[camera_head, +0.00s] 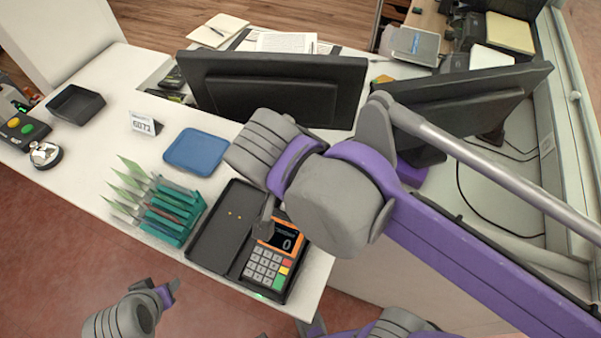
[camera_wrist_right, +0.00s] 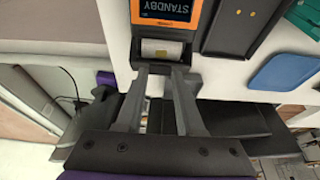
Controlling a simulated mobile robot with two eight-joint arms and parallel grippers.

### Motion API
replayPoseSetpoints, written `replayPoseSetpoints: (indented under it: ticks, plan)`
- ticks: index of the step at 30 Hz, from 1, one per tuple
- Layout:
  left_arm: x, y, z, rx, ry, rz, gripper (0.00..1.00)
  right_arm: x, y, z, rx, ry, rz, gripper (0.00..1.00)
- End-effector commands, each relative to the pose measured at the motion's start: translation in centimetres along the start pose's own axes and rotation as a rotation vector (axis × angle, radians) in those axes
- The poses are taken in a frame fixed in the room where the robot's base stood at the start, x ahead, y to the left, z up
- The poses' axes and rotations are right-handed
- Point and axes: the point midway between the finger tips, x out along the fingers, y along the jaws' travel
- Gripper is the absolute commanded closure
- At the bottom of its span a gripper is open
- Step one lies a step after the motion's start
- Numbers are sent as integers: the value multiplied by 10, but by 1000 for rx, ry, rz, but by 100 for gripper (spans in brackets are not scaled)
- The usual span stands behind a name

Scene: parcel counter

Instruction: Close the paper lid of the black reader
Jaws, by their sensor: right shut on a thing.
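The black reader (camera_head: 262,262) stands at the counter's front edge, with an orange-framed screen, a keypad and a green light. The right wrist view shows its screen (camera_wrist_right: 166,10) reading STANDBY and a white paper roll (camera_wrist_right: 161,50) uncovered in its bay, so the paper lid is open. My right gripper (camera_wrist_right: 162,69) has its fingertips at the dark lid edge beside the roll and is shut on the lid, which is mostly hidden. In the head view my right arm covers the reader's far end. My left gripper (camera_head: 172,288) hangs before the counter, away from the reader; its jaws are unclear.
A black tray (camera_head: 222,226) lies left of the keypad. A teal rack (camera_head: 172,218) with cards, a blue tray (camera_head: 196,151) and a number sign (camera_head: 146,123) stand further left. Two monitors (camera_head: 275,90) stand behind.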

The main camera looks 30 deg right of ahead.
Motion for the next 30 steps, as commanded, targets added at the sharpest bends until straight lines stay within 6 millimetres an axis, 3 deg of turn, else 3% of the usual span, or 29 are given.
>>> replayPoseSetpoints:
  ticks: [14, 30]
  plan:
    - [0, 0, 0, 0, 0, 0, 53, 7, -1, 33, -4, 378, -1, 100]
    - [0, 0, 0, 0, 0, 0, 53, 14, 1, 44, 0, 373, 4, 100]
